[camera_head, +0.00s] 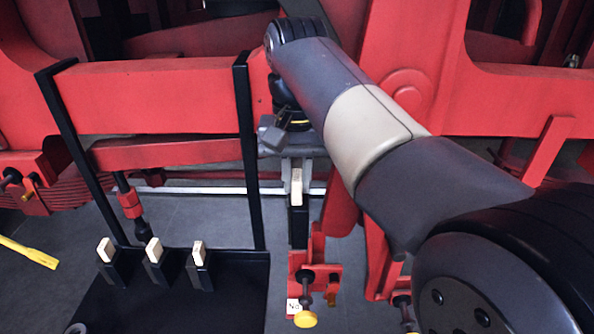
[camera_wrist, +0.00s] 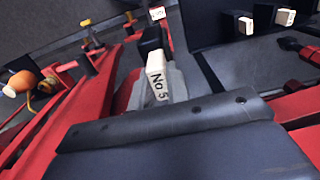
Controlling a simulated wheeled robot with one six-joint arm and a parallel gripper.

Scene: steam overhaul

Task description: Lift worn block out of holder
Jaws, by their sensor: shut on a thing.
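The worn block is a black upright block (camera_head: 298,226) with a pale top part (camera_head: 296,188). My gripper (camera_head: 297,170) is above it and shut on the pale top. In the wrist view the pale top (camera_wrist: 157,80) reads "No 5", and the black body (camera_wrist: 151,40) extends beyond it. The red holder (camera_head: 318,262) is directly below the block in the head view. The block's lower end is close to the holder's top; I cannot tell whether they touch.
A black stand (camera_head: 170,310) at the left holds three black blocks with pale tops (camera_head: 153,248). Its black posts (camera_head: 253,160) rise beside my gripper. A yellow knob (camera_head: 306,319) sits on the holder's front. Red frame beams (camera_head: 160,95) are behind.

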